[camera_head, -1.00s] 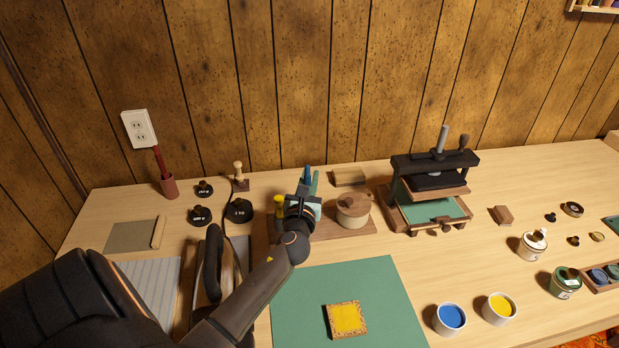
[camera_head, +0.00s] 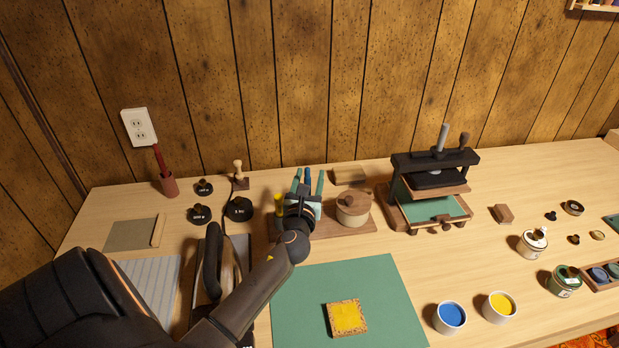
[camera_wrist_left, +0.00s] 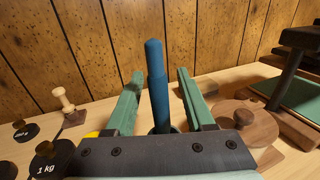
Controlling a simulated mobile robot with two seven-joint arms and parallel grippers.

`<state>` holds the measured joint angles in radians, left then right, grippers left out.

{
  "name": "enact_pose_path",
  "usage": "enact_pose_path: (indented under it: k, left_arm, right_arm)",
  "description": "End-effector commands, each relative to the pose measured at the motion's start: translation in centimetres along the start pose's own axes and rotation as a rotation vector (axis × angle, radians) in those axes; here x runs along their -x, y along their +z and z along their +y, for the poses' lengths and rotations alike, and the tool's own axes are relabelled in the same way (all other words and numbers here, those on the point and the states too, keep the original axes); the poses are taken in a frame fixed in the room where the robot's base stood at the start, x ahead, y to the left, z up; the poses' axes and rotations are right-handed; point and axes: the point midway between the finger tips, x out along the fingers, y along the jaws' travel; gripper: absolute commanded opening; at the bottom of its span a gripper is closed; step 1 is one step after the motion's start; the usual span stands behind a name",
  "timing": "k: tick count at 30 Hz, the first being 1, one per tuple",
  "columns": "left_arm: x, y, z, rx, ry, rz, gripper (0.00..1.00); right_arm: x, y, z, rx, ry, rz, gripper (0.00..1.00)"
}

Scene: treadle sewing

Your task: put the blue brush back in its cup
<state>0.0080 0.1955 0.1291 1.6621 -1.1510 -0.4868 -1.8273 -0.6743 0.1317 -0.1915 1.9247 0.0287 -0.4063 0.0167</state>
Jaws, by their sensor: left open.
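The blue brush (camera_head: 307,176) stands close to upright between the fingers of my left gripper (camera_head: 308,182). In the left wrist view the blue brush (camera_wrist_left: 158,85) rises between the two green fingers of the left gripper (camera_wrist_left: 160,88), with a gap on each side. The gripper is open. A dark rim shows at the foot of the brush, mostly hidden by the gripper body, so I cannot see how deep the brush sits in its cup. My right gripper is not in view.
A yellow-topped brush (camera_head: 279,204) stands just left of the gripper. A lidded wooden pot (camera_head: 353,207) is close on the right, on a wooden board (camera_head: 355,228). Black weights (camera_head: 239,209) lie to the left. A press (camera_head: 432,190) stands further right. The green mat (camera_head: 390,300) is mostly clear.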

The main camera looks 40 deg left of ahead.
Motion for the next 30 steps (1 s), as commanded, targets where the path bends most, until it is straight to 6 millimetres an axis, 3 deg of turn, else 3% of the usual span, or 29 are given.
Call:
enact_pose_path:
  k: [7, 21, 30]
  left_arm:
    - [1.2, -0.1, 0.0, -0.001, -0.001, 0.002, 0.54]
    - [10.3, -0.1, 0.0, 0.002, 0.0, 0.003, 0.54]
    - [12.5, 0.0, 0.0, 0.0, 0.0, 0.0, 0.54]
  right_arm:
    - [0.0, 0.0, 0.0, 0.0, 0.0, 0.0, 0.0]
    - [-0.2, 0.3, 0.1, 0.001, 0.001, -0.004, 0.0]
    - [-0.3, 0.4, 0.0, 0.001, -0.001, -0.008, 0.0]
